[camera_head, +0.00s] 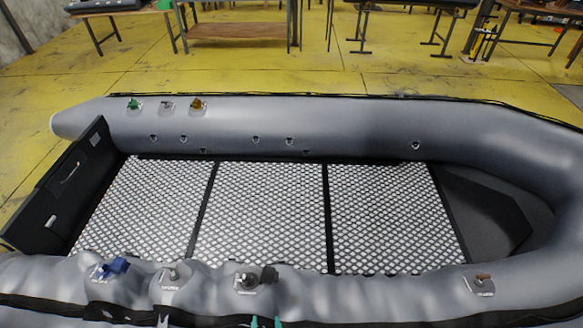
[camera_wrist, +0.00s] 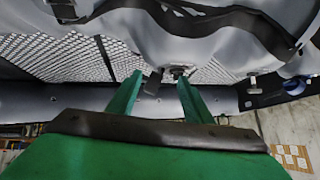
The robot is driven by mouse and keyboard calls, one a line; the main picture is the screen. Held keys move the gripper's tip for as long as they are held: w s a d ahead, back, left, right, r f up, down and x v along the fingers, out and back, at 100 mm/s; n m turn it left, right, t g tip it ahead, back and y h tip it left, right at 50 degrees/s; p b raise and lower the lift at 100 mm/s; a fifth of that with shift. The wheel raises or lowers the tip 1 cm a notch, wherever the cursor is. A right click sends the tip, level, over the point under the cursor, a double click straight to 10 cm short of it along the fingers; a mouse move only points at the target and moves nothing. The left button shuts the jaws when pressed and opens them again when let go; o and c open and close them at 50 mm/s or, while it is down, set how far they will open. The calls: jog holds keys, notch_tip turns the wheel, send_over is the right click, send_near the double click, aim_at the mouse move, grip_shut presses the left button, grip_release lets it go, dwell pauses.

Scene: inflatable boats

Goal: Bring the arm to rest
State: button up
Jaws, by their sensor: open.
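My gripper's two teal fingertips (camera_head: 266,322) show at the bottom edge of the head view, by the near tube of the boat. In the wrist view my gripper (camera_wrist: 158,92) is open, with its green fingers apart and nothing held between them. A dark valve fitting (camera_wrist: 152,82) shows beyond the gap between the fingertips. The same dark fitting (camera_head: 268,275) sits on the near tube in the head view, just beyond the fingertips. The rest of my arm is not seen in the head view.
The grey inflatable boat (camera_head: 330,120) fills the space in front. The patterned floor panels (camera_head: 270,215) are bare. Tables (camera_head: 235,32) stand behind on yellow floor.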

jog(key=s+d+r+t, duration=0.3)
jog(key=s+r, duration=0.5)
jog(key=r, duration=0.4)
jog(key=s+d+r+t+h, duration=0.1)
jog(key=s+d+r+t, duration=0.2)
jog(key=s+d+r, duration=0.2)
jog(key=s+r, duration=0.3)
jog(key=r, duration=0.4)
jog(key=shift+s+t+h, duration=0.2)
jog(key=shift+t+h, duration=0.1)
jog(key=shift+t, duration=0.1)
